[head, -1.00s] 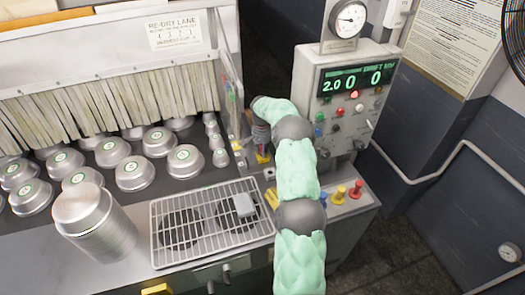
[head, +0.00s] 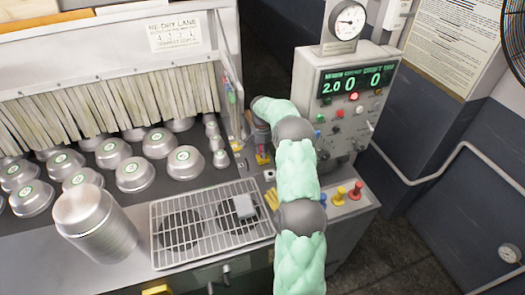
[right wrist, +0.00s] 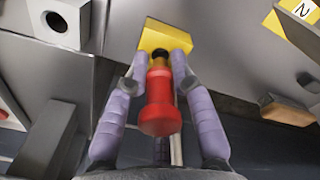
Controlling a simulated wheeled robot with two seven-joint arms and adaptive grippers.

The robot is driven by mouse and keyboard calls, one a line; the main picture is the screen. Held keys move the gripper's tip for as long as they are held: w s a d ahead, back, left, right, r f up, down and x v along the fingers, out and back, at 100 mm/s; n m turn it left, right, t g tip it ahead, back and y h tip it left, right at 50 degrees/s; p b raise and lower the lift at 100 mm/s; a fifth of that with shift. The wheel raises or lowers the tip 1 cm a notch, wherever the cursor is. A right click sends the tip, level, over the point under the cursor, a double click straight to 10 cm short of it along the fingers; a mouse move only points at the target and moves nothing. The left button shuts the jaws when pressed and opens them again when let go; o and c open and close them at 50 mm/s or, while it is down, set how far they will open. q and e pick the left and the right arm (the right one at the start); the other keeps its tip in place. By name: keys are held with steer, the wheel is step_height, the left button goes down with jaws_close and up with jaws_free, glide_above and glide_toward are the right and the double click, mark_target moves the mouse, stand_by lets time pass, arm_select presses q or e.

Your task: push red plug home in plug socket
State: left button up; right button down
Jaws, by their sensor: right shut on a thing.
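My right gripper (right wrist: 162,68) is shut on the red plug (right wrist: 160,105), which sits between its two purple fingers. The plug's black collar (right wrist: 160,54) lies against or just in front of a yellow block (right wrist: 165,35) in the right wrist view. I cannot tell how far the plug is in, or whether this block is the plug socket. In the head view my right gripper (head: 261,140) is at the small yellow fitting (head: 262,159) beside the clear panel; the plug is mostly hidden there. My left gripper is not in view.
A grey block with a dark round hole (right wrist: 57,22) shows in the right wrist view. In the head view, a control box (head: 345,105) stands right of my arm, with blue, yellow and red knobs (head: 355,190) in front. A wire rack (head: 165,235) and several metal pans (head: 135,173) lie left.

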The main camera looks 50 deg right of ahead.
steer(key=shift+f, duration=0.4)
stand_by(0.3)
steer(key=c, duration=1)
jaws_free()
steer(key=shift+r, duration=0.1)
step_height(320, 180, up, 12)
steer(key=shift+a+f, duration=0.1)
